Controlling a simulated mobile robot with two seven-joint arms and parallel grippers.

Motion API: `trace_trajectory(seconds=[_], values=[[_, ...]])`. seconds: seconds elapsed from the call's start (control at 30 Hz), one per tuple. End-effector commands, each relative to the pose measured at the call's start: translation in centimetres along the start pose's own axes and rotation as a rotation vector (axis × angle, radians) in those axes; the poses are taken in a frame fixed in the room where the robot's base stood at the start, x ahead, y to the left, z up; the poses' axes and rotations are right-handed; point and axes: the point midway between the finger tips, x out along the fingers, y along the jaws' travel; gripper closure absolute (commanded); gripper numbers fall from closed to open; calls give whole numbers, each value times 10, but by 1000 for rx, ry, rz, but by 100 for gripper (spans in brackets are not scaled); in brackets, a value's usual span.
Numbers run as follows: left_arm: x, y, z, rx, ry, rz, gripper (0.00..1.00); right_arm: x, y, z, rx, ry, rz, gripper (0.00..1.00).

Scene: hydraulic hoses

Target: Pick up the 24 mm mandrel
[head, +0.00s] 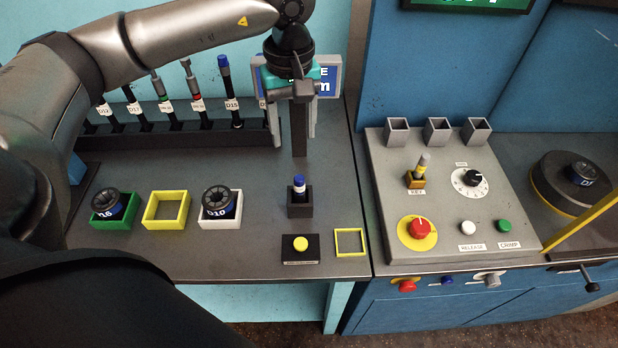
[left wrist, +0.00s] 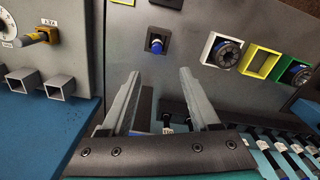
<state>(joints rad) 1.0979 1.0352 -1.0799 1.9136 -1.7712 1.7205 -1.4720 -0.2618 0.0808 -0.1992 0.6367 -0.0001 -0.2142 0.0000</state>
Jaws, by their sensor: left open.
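No tag reading 24 mm is legible, so I cannot tell which piece is the 24 mm mandrel. A short blue-topped piece with a white band (head: 298,186) stands upright in a dark square holder (head: 300,207); its blue top also shows in the left wrist view (left wrist: 156,44). Tagged rods, including a blue-capped one marked D15 (head: 229,85), stand in the back rack (head: 170,140). My left gripper (head: 297,138) is open and empty above and behind the holder, fingers pointing down. In the left wrist view its fingertips (left wrist: 161,73) are apart, short of the blue-topped piece.
A sign (head: 335,76) stands behind my gripper, partly hidden. Green (head: 97,222), yellow (head: 148,209) and white (head: 203,224) trays sit left of the holder; the yellow one is empty. A yellow-button box (head: 300,245) is in front. The control panel (head: 440,215) is at right.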

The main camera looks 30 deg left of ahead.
Motion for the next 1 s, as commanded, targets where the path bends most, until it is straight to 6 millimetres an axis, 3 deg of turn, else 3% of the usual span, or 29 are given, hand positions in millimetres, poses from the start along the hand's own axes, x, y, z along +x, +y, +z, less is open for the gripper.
trace_trajectory(seconds=[0.1,0.23,0.4,0.67,1.0], values=[[23,-1,1,1,-5,-7,38,-4,-6,34,0,-56,-9,50],[52,0,2,1,-5,-5,38,-7,-10,53,0,-88,-13,50],[82,0,2,-1,-5,-3,38,-8,-10,51,0,-84,-13,50],[100,2,2,1,-5,-1,38,-8,-6,28,0,-46,-9,50],[143,8,3,1,-4,0,38,-12,-7,31,0,-51,-9,50]])
